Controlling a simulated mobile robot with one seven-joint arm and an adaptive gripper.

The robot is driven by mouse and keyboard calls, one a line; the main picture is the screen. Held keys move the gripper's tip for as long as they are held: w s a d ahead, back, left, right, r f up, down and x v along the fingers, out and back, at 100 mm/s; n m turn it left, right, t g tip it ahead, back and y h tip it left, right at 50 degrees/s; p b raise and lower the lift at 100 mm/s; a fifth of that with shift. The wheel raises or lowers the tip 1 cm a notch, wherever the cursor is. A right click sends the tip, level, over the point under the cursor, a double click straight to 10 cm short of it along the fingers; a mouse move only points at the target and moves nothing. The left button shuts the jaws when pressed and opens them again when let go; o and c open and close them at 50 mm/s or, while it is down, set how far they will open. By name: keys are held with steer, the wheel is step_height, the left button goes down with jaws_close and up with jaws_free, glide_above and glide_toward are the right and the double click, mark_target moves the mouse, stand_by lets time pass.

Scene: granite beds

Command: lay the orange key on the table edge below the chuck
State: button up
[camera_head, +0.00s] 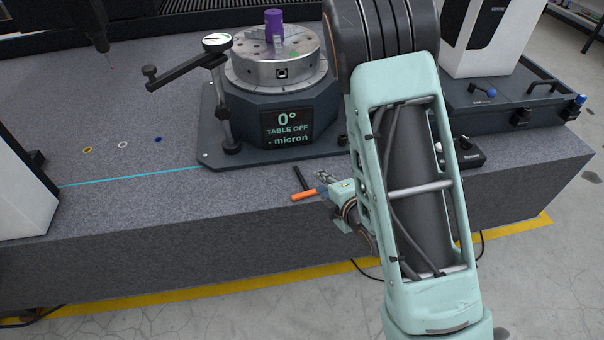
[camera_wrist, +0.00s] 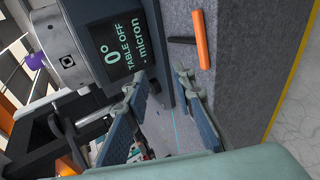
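The orange key (camera_head: 303,196) has an orange bar with a thin black rod meeting it at about a right angle. It lies on the granite table's front edge, below and in front of the chuck (camera_head: 274,52). The wrist view also shows the orange key (camera_wrist: 201,40), to the upper right of the fingers, and part of the chuck (camera_wrist: 62,38). My gripper (camera_head: 322,184) is beside the key, just to its right in the head view. In the wrist view its fingers (camera_wrist: 158,110) are spread apart with nothing held between them. The key is apart from them there.
A dark rotary base with a 0° display (camera_head: 286,125) carries the chuck, with a purple piece (camera_head: 274,24) on top. A dial indicator (camera_head: 216,42) stands at its left. Small coloured rings (camera_head: 122,145) lie left. A small black box (camera_head: 458,153) sits right. The granite (camera_head: 110,200) between is clear.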

steer(key=shift+s+d+r+p, duration=0.1)
steer(key=shift+s+r+p, duration=0.15)
steer(key=shift+r+p, duration=0.65)
steer(key=shift+s+d+r+p, duration=0.2)
steer(key=shift+r+p, duration=0.35)
steer(key=shift+p, duration=0.6)
steer(key=shift+s+d+r+p, duration=0.1)
steer(key=shift+s+r+p, duration=0.15)
steer(key=shift+r+p, duration=0.65)
steer(key=shift+f, duration=0.15)
